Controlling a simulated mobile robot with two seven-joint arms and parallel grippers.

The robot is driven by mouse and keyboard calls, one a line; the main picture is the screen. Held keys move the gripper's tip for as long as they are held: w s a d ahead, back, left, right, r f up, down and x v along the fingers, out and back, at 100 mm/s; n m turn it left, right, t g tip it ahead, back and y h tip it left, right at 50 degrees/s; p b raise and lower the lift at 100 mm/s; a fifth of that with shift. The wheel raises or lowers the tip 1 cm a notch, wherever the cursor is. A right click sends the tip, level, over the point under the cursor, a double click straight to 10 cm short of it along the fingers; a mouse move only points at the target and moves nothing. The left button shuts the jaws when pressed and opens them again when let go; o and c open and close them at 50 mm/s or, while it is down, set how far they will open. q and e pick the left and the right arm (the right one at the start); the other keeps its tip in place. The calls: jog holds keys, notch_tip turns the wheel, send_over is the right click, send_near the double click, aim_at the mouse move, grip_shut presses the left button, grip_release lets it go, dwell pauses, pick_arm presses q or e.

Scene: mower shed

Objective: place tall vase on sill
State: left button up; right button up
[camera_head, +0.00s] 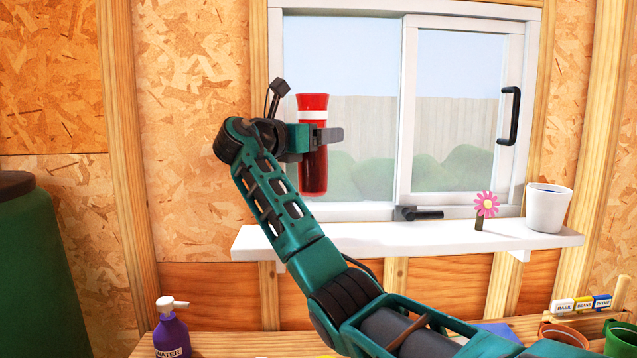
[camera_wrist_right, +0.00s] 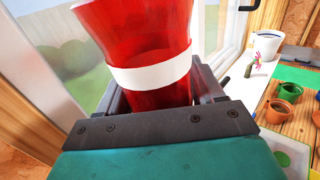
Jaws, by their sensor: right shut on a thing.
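The tall vase (camera_head: 313,170) is dark red with a white band near its top. My right gripper (camera_head: 322,137) is shut on it below the band and holds it upright. In the head view its base shows a little above the left part of the white sill (camera_head: 350,236), in front of the window; I cannot tell the exact gap. In the right wrist view the vase (camera_wrist_right: 137,85) fills the middle, between the fingers of the right gripper (camera_wrist_right: 160,95). Its lower part is hidden there. My left gripper is in neither view.
A pink flower (camera_head: 486,205) and a white pot (camera_head: 548,208) stand on the sill's right part. The sill's left and middle are clear. A purple spray bottle (camera_head: 172,335) stands on the bench below.

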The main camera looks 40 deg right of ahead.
aim_at(318, 179)
notch_tip(318, 179, down, 9)
jog(key=shift+r, duration=0.1)
dwell(0.4)
jog(key=o, duration=1.6)
jog(key=shift+f, duration=0.2)
jog(key=shift+o, duration=0.2)
jog(key=shift+a, duration=0.1)
jog(key=s+a+b, duration=0.1)
jog(key=a, duration=1)
jog(key=shift+a, duration=0.4)
jog(key=shift+r, duration=0.1)
